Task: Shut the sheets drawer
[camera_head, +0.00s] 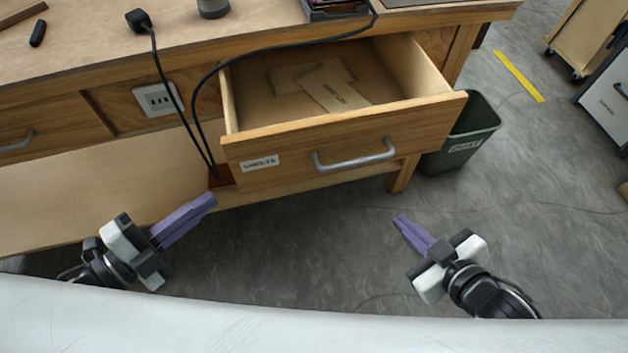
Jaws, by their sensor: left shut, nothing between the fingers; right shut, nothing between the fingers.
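The sheets drawer (290,158) is pulled out from the wooden bench. Its front carries a paper label and a grey bar handle (355,159). A few flat wooden sheets (332,88) lie inside it. My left gripper (208,200) is shut and empty, below and left of the drawer front. My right gripper (400,220) is shut and empty, below and right of the handle. Neither gripper touches the drawer.
A black cable (210,72) droops from the bench top past the drawer's left side. A green bin (466,135) stands right of the drawer. A closed drawer (45,130) is at left. The grey floor (310,240) between my grippers is clear.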

